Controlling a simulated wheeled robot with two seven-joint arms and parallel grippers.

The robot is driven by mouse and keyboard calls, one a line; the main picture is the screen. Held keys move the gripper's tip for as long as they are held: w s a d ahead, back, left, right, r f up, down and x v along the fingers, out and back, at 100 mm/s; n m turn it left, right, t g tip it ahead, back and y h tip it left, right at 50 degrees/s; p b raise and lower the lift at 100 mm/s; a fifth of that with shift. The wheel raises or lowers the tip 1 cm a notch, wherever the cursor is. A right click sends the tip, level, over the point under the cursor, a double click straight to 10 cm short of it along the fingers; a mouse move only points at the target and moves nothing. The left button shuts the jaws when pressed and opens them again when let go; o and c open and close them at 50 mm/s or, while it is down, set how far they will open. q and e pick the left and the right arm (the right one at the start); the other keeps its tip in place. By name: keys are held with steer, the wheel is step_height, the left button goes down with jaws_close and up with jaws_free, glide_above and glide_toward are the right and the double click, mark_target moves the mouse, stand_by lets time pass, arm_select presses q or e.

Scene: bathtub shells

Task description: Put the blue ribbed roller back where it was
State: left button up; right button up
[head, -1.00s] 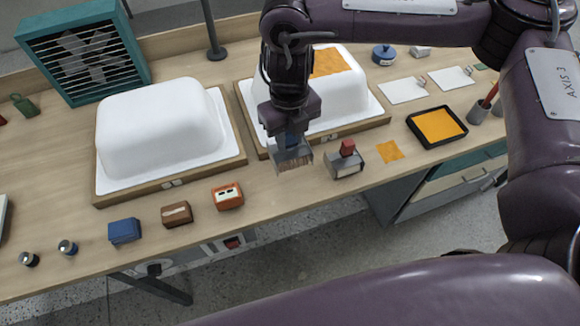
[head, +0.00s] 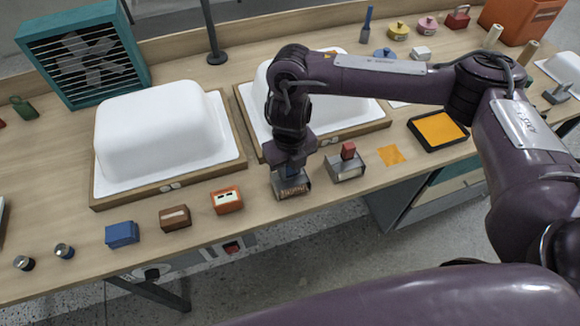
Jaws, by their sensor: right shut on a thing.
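My right gripper (head: 291,165) reaches in from the right and points down near the table's front edge. It is shut on the handle of a grey-ended tool, the blue ribbed roller (head: 291,187); its handle is mostly hidden between the fingers. The roller's grey and brownish lower part is at or just above the wooden tabletop; I cannot tell if it touches. A similar grey tool with a red handle (head: 347,165) stands just to its right, apart from it. My left gripper is not in view.
Two white shells (head: 160,130) on wooden-edged boards stand behind. Orange (head: 227,200), brown (head: 175,217) and blue (head: 122,234) blocks line the front left. An orange patch (head: 391,155) and a black tray with orange (head: 412,123) lie right. Bare wood surrounds the roller narrowly.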

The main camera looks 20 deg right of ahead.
steer(key=shift+f, duration=0.2)
steer(key=o, duration=0.9)
step_height(320, 180, up, 12)
steer(key=shift+r+p, duration=0.25)
steer(key=shift+p, duration=0.3)
steer(key=shift+a+f, duration=0.1)
